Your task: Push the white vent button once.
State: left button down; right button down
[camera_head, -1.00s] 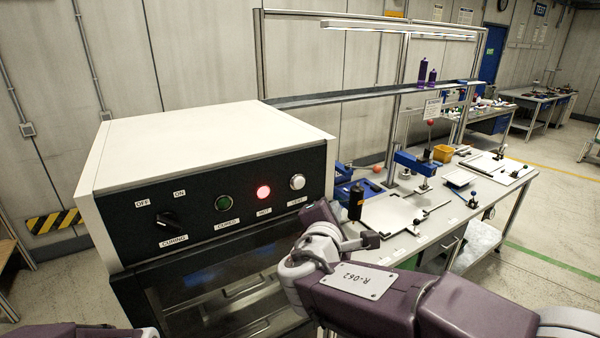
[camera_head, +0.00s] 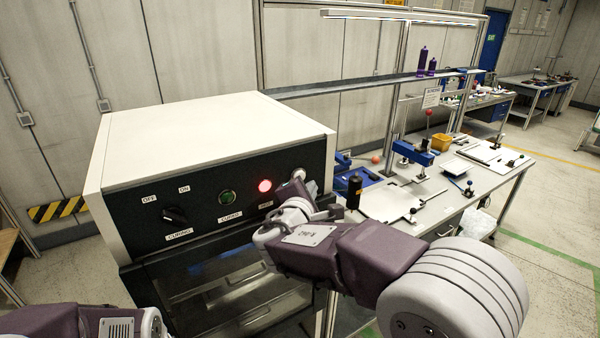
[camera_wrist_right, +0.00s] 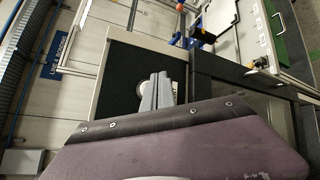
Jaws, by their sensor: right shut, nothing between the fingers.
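The white vent button (camera_head: 298,174) is at the right end of the black front panel (camera_head: 205,190) of the cream-topped machine. My right gripper (camera_head: 307,186) is right in front of the button and covers part of it and its label. In the right wrist view the shut, empty grey fingers (camera_wrist_right: 157,90) point at the black panel, and the pale round button (camera_wrist_right: 142,88) shows partly behind them. I cannot tell whether the fingertips touch it. My left arm shows at the bottom left, but its gripper is out of view.
A lit red lamp (camera_head: 265,186), a green button (camera_head: 227,197) and a black knob (camera_head: 174,214) share the panel. A black bottle (camera_head: 354,192) stands on the workbench (camera_head: 440,207) right of the machine, near my right arm.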

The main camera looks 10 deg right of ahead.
jog(key=shift+w+a, duration=0.3)
jog(key=shift+w, duration=0.6)
jog(key=shift+w+f, duration=0.1)
dwell(1.3)
jog(key=shift+w+a, duration=0.15)
jog(key=shift+w, duration=0.2)
jog(key=shift+w+a, duration=0.15)
jog(key=shift+w, duration=0.25)
dwell(0.7)
jog(key=shift+b, duration=0.3)
jog(key=shift+s+d+b, duration=0.3)
jog(key=shift+s+b, duration=0.25)
jog(key=shift+s, duration=0.3)
